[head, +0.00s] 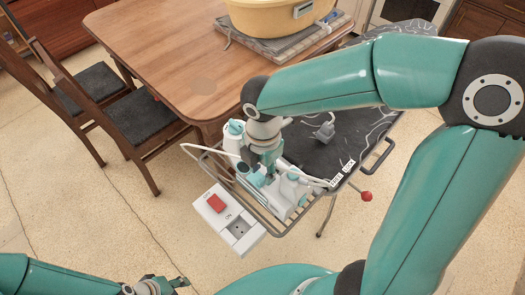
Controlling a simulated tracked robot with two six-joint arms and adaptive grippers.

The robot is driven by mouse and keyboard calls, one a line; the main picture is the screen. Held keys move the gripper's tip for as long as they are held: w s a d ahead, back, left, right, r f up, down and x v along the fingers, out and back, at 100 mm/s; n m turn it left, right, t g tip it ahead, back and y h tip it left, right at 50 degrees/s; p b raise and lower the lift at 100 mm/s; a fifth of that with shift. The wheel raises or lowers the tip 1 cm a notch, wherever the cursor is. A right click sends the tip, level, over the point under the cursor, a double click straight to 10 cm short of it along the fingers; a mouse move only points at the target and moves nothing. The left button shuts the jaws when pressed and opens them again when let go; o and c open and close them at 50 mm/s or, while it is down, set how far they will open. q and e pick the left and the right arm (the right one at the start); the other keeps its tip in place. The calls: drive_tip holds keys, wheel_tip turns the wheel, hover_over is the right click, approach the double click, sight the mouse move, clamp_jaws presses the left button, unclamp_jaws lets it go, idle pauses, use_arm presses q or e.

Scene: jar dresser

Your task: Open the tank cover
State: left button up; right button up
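A white and teal iron (286,199) lies on the metal rack at the near end of the ironing board (359,140). The tank cover is too small and too hidden to pick out for sure. My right gripper (264,176) points down over the iron, at or very close to its upper part. Its fingers are small and partly merge with the teal parts behind, so I cannot tell whether they are open, shut or touching. My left gripper (165,287) is at the bottom edge, far from the iron and partly cut off.
A white and teal bottle (233,139) stands left of my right gripper. A white socket box with a red switch (216,203) juts out at the near left. A wooden table (165,45) with a yellow basin (270,18) stands behind, with chairs (140,115) at left.

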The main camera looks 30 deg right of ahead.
sight(262, 179)
wheel_tip(262, 179, up, 8)
drive_tip(key=shift+r, duration=0.25)
idle(0.5)
